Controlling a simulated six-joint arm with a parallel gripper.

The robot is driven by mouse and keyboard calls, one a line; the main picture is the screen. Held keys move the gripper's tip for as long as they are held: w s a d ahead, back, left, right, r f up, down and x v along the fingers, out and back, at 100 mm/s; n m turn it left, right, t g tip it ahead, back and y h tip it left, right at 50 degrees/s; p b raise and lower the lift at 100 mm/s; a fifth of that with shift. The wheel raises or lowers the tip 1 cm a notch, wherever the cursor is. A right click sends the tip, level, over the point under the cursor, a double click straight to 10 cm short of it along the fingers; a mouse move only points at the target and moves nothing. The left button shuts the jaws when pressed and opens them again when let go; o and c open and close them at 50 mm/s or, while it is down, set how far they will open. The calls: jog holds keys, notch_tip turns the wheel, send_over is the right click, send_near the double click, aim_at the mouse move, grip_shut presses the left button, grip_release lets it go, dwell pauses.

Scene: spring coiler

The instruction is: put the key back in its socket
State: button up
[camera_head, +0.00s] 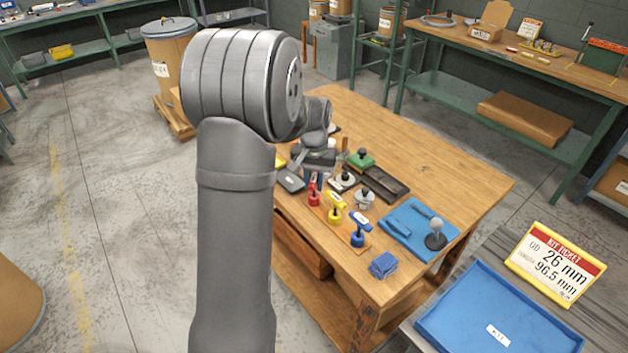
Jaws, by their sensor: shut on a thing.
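My gripper (315,172) is small in the view, beyond my arm, and points down over the left part of the wooden bench. It appears shut on the red key (314,181), whose top is partly hidden by the fingers. The red key is above or at a red socket (314,198); I cannot tell whether it is seated. To the right, a yellow key (334,200) stands at a yellow socket (335,217), and a blue key (360,222) stands at a blue socket (357,240).
Close by are a grey knob piece (365,199), a dark tray (384,184) and a green block (361,159). A blue mat (398,215) with tools and a blue sponge (383,265) lie to the right. A blue tray (450,325) is at the front right.

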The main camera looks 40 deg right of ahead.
jog(key=o, duration=1.3)
jog(key=shift+r, duration=0.15)
notch_tip(320, 180, up, 11)
dwell(0.5)
